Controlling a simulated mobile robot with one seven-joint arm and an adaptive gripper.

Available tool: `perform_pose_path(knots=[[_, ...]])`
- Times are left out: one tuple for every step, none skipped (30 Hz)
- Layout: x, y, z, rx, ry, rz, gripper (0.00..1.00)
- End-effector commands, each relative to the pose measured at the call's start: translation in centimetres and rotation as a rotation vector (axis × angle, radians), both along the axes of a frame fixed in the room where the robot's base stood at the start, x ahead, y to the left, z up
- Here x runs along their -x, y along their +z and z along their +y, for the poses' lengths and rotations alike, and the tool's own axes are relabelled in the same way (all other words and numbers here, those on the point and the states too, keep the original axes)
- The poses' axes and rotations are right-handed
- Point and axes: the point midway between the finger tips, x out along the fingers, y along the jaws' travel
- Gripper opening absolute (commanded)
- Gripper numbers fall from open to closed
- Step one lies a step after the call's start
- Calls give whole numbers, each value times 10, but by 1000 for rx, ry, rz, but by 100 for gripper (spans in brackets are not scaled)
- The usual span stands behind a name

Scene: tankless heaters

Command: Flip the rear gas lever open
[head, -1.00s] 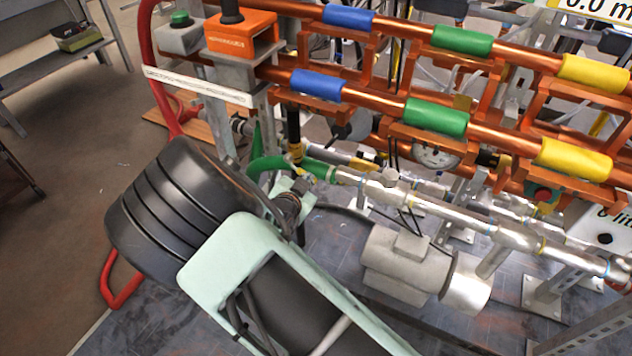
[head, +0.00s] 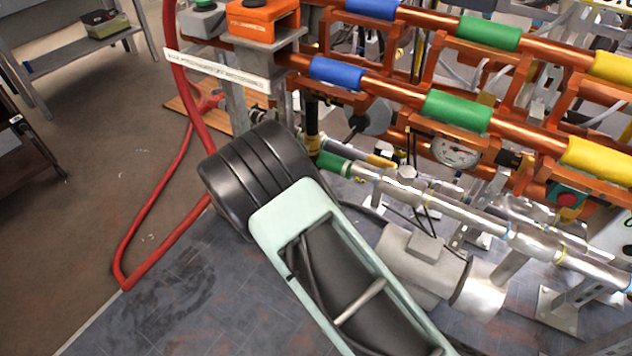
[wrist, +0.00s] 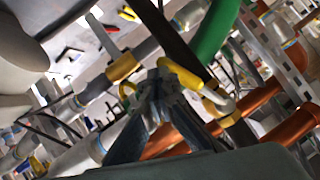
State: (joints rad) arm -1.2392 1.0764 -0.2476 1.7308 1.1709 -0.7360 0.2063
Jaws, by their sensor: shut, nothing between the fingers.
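In the wrist view my gripper (wrist: 158,88) has its dark fingers together at the tips, with nothing between them. A bent yellow lever-like piece (wrist: 182,76) is just right of the fingertips; contact cannot be told. A yellow sleeve (wrist: 122,67) sits on a silver pipe to their left. Which part is the rear gas lever, and how it is turned, I cannot tell. In the head view my arm hides the gripper. A black upright part with a yellow band (head: 313,142) stands just beyond my arm, at the left end of the pipes.
Copper pipes with blue, green (head: 457,110) and yellow sleeves run across the upper right. A silver pipe (head: 440,205) and a grey motor-like cylinder (head: 420,265) lie right of my arm. A red tube frame (head: 150,265) stands left. A green pipe (wrist: 215,32) passes close above my gripper.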

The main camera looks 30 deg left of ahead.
Motion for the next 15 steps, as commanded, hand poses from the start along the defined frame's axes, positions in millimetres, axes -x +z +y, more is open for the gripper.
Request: perform_pose_path(knots=[[-1, -3, 2, -1, -3, 1, 0], [-1, -4, 3, -2, -3, 1, 0], [-1, -5, 5, -1, -3, 1, 0], [-2, -6, 7, -1, -3, 1, 0], [-2, -7, 8, -1, -2, 0, 0], [-2, -8, 10, -1, -2, 0, 0], [-2, -8, 11, 0, -2, 0, 0], [-2, -9, 12, 0, -1, 0, 0], [-2, -10, 14, 0, 0, 0, 0], [-2, -10, 15, -1, 0, 0, 0], [-2, -10, 16, 0, -1, 1, 0], [-2, -11, 17, 0, -1, 1, 0], [-2, -11, 17, 0, -1, 1, 0], [-2, -11, 18, 0, -1, 1, 0], [-2, -11, 19, 0, -1, 1, 0]])
